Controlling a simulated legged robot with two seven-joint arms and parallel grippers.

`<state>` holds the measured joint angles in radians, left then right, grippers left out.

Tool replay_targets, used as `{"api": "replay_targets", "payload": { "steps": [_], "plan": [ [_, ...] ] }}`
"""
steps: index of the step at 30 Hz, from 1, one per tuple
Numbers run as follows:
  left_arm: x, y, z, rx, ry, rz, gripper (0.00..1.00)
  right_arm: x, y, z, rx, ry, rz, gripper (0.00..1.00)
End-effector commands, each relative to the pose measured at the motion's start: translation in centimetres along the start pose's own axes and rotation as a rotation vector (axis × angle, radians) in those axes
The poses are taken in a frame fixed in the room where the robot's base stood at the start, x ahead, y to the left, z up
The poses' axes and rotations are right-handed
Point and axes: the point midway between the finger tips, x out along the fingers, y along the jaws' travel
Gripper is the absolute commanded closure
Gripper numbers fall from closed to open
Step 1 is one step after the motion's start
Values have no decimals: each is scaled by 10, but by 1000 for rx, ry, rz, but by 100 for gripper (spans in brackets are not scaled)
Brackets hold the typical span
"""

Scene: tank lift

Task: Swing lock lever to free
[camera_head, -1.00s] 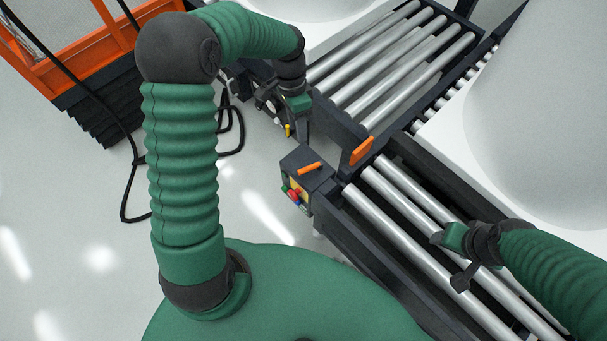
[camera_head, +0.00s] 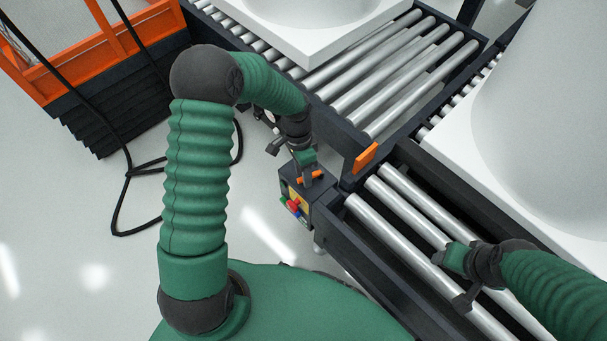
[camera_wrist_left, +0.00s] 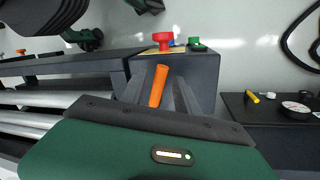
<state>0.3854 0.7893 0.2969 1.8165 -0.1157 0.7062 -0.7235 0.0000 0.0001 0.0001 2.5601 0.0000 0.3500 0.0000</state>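An orange lever (camera_head: 310,177) lies on top of a dark control box (camera_head: 322,200). In the left wrist view the lever (camera_wrist_left: 158,86) stands out between the two dark fingers of my left gripper (camera_wrist_left: 160,92). The fingers are apart, one on each side, with a gap visible; contact cannot be told. In the head view my left gripper (camera_head: 304,172) is right at the lever and partly covers it. My right gripper (camera_head: 452,280) is open and empty above the near rollers. Another orange piece (camera_head: 366,157) sits on the conveyor frame corner; which one is the lock lever is not marked.
The box front carries a red button (camera_head: 293,206) and green and blue controls. Roller conveyors (camera_head: 395,85) and white tank bases (camera_head: 470,160) fill the right and back. An orange-railed lift (camera_head: 95,55) and a black cable (camera_head: 130,200) are left.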

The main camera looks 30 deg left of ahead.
Motion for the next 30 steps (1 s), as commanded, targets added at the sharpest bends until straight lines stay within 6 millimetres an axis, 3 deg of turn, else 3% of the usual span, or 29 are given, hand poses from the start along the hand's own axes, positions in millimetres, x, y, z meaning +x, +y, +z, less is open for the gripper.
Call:
{"api": "replay_targets", "payload": {
  "steps": [5, 14, 30],
  "plan": [
    [0, 0, 0, 0, 0, 0, 62, -1, 0, 0, 0, 0, 0, 43],
    [-1, 0, 0, 0, 1, 0, 100, 0, 0, 0, 0, 0, 0, 43],
    [-1, -1, 0, -1, 1, -1, 100, 0, 0, 0, 0, 0, 0, 43]
  ]
}}
